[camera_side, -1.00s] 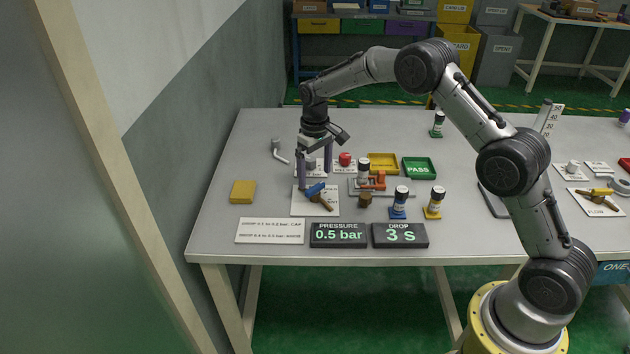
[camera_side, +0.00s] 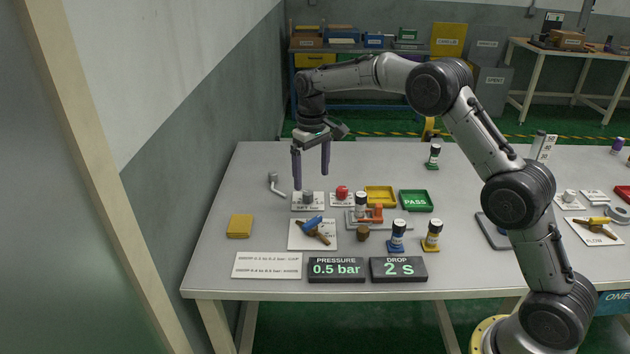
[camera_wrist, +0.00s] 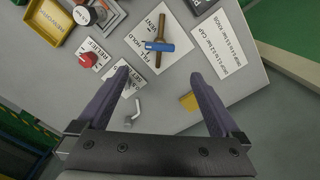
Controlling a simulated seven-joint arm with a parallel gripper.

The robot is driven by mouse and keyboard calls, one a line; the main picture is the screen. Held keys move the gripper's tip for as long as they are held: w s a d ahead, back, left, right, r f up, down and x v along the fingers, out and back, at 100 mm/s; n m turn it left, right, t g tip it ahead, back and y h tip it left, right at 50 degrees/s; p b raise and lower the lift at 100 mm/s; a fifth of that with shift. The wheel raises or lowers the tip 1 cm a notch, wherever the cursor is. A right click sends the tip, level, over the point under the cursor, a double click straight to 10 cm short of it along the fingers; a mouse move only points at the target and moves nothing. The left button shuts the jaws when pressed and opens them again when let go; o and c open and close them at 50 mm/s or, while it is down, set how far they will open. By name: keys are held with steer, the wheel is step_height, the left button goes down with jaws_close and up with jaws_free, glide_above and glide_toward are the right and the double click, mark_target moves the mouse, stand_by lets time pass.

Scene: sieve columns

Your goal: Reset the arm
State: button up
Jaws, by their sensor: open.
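My gripper (camera_side: 311,172) is open and empty, raised above the back left part of the table, over a white card with a small grey part (camera_side: 308,197) on it. In the wrist view its two purple-grey fingers (camera_wrist: 160,95) stand wide apart with nothing between them at the tips. Below it in that view lie a blue-handled valve (camera_wrist: 159,46) on a white card and a bent metal piece (camera_wrist: 133,112). The valve also shows in the side view (camera_side: 313,226).
A red knob (camera_side: 342,192), yellow tray (camera_side: 380,196), green PASS tray (camera_side: 415,200) and several capped columns, including a blue-based one (camera_side: 397,236), stand to the right. A yellow block (camera_side: 239,226) lies at left.

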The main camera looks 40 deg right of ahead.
steer(key=s+a+r+t, duration=0.15)
steer(key=s+r, duration=0.25)
steer(key=r, duration=0.9)
steer(key=s+a+r+t, duration=0.1)
steer(key=s+r, duration=0.3)
steer(key=s, duration=0.2)
steer(key=s+r+t, duration=0.2)
steer(key=s+r, duration=0.2)
steer(key=s, duration=0.3)
steer(key=s+f+t, duration=0.1)
steer(key=s, duration=1.3)
steer(key=s+a+f, duration=0.1)
steer(key=s+f, duration=0.6)
steer(key=f, duration=0.2)
steer(key=shift+s+f, duration=0.3)
steer(key=shift+s, duration=0.1)
